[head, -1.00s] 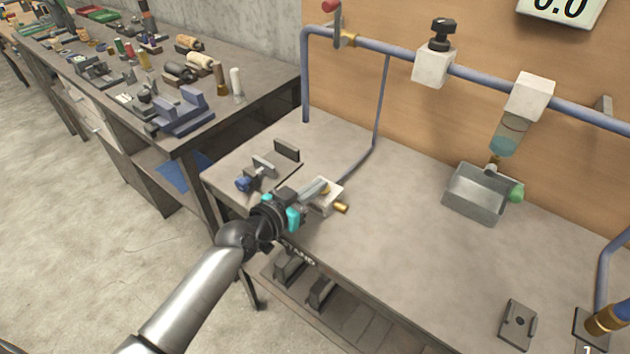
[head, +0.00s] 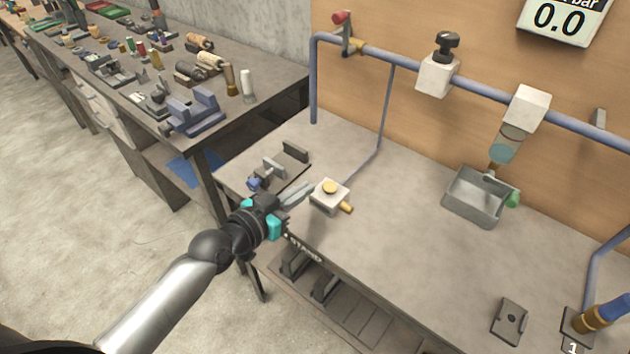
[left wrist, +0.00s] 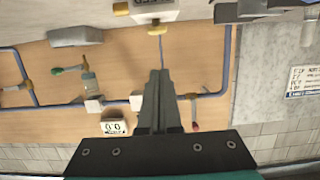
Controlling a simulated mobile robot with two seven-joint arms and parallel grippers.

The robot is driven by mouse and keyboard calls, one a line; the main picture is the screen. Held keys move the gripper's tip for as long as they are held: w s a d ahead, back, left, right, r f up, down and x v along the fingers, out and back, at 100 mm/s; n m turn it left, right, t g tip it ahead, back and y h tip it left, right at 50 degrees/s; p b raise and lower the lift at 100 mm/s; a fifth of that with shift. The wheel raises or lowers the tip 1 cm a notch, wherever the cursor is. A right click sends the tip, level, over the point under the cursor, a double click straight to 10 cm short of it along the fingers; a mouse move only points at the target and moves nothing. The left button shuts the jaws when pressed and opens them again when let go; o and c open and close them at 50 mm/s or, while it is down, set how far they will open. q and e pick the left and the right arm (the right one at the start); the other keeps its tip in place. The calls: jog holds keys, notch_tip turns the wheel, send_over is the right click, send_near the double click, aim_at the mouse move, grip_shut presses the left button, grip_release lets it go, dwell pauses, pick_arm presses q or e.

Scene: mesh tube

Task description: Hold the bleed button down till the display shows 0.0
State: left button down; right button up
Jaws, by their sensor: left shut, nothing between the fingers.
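The bleed button (head: 330,187) is a round yellow cap on top of a small white block (head: 325,203) with a brass outlet, near the bench's front left. It also shows at the top of the left wrist view (left wrist: 157,28). The display (head: 560,18) on the back panel reads 0.0; it appears small in the left wrist view (left wrist: 114,127). My left gripper (head: 308,189) is shut and empty, its tips just left of the block and apart from the button, which is fully uncovered. My right gripper is not in view.
A blue pipe (head: 395,65) with a red-handled valve (head: 341,28) and white blocks runs along the panel. A metal tray (head: 478,210) stands below the clear bowl (head: 503,148). A grey clamp fixture (head: 283,166) lies behind my gripper. The bench middle is clear.

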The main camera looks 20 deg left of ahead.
pick_arm(q)
jog(key=shift+v, duration=1.5)
jog(key=s+d+f+g, duration=0.5)
jog(key=s, duration=0.2)
jog(key=s+a+f+n+g+y, duration=0.25)
jog(key=s+g+y, duration=0.3)
jog(key=s, duration=0.65)
jog(key=s+f+g+b, duration=0.1)
jog(key=s+f+b, duration=0.1)
jog(key=f, duration=1.1)
jog(key=s+f+g+b, duration=0.1)
jog(key=f+b, duration=0.1)
jog(key=f, duration=1.1)
jog(key=s+a+f+b, duration=0.2)
jog(key=s+a+f, duration=0.1)
jog(key=s+f, duration=1.2)
jog(key=shift+f+m+g, duration=0.45)
